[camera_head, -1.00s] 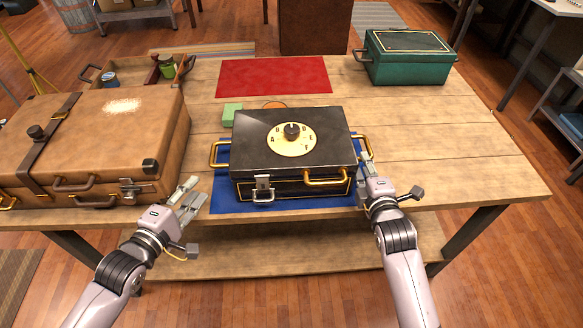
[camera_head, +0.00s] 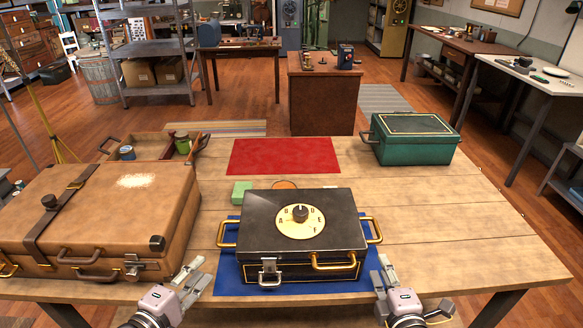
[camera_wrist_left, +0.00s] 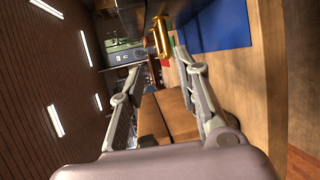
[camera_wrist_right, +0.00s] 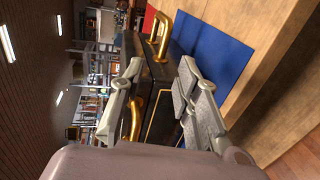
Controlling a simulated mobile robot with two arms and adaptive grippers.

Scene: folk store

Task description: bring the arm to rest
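My left gripper (camera_head: 193,275) is open and empty at the table's front edge, between the brown suitcase (camera_head: 110,215) and the black box (camera_head: 315,238). My right gripper (camera_head: 383,274) is open and empty beside the front right corner of the black box. In the left wrist view my left fingers (camera_wrist_left: 155,85) stand apart, with a brass handle (camera_wrist_left: 161,37) seen beyond them. In the right wrist view my right fingers (camera_wrist_right: 160,80) stand apart too, with the black box (camera_wrist_right: 165,75) behind them. The black box is closed and has a round lettered dial (camera_head: 300,219) on its lid.
The black box stands on a blue mat (camera_head: 228,279). A red mat (camera_head: 283,157), a green block (camera_head: 241,191) and a green box (camera_head: 414,140) are further back on the wooden table (camera_head: 470,240). A wooden tray (camera_head: 150,149) holds jars. The table's right side is clear.

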